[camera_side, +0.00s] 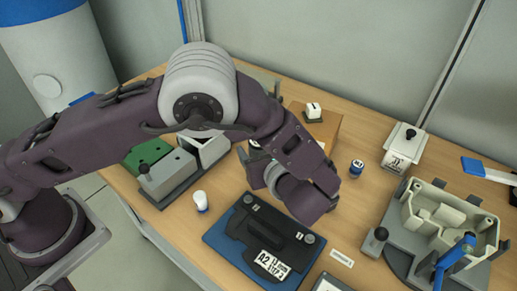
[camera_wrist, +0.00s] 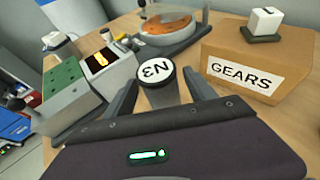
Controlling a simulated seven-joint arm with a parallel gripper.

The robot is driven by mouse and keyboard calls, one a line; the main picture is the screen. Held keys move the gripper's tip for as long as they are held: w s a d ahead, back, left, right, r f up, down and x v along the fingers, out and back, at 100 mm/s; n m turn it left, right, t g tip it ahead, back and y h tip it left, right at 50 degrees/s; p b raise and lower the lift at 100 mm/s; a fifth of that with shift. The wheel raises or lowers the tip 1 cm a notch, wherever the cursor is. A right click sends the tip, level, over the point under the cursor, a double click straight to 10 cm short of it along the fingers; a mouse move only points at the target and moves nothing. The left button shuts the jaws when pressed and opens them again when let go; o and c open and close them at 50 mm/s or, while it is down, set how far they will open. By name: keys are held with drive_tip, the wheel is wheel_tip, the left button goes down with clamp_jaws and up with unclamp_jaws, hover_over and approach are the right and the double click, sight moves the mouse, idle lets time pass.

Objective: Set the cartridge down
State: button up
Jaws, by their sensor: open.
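A short dark cylinder with a white round cap marked N3 (camera_wrist: 156,73) stands between my fingers in the wrist view; it appears to be the cartridge. My gripper (camera_wrist: 163,84) is open, with one finger on each side of the cylinder and a gap visible near the cap. Its lower end is hidden by my gripper body, so I cannot tell what it rests on. In the side view my gripper (camera_side: 256,166) is low over the table, left of the cardboard box, and mostly hides the cylinder.
The cardboard GEARS box (camera_wrist: 252,72) is close on the right. A round dish (camera_wrist: 167,27) is behind, and a green-topped block (camera_wrist: 62,86) is on the left. In the side view a dark A2 case (camera_side: 240,222) lies in front and a grey fixture (camera_side: 400,258) stands right.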

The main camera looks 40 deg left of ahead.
drive_tip(key=v, duration=1.1)
drive_tip(key=s+a+r+n+g+h, duration=0.3)
drive_tip(key=a+r+n, duration=0.3)
drive_tip(key=a+r, duration=0.15)
drive_tip(key=s+a+r+n+g+h, duration=0.2)
drive_tip(key=s+a+r+n+g, duration=0.1)
drive_tip(key=a+r+n, duration=0.4)
drive_tip(key=s+a+r+n+t+h, duration=0.1)
drive_tip(key=s+a+n+t+h, duration=0.1)
drive_tip(key=s+n, duration=0.4)
drive_tip(key=s+a+r+n+t+h, duration=0.1)
drive_tip(key=s+n+h, duration=0.3)
drive_tip(key=s, duration=0.4)
drive_tip(key=shift+s+a+n+t, duration=0.25)
drive_tip(key=shift+a+n+t, duration=0.25)
drive_tip(key=shift+a+n, duration=0.3)
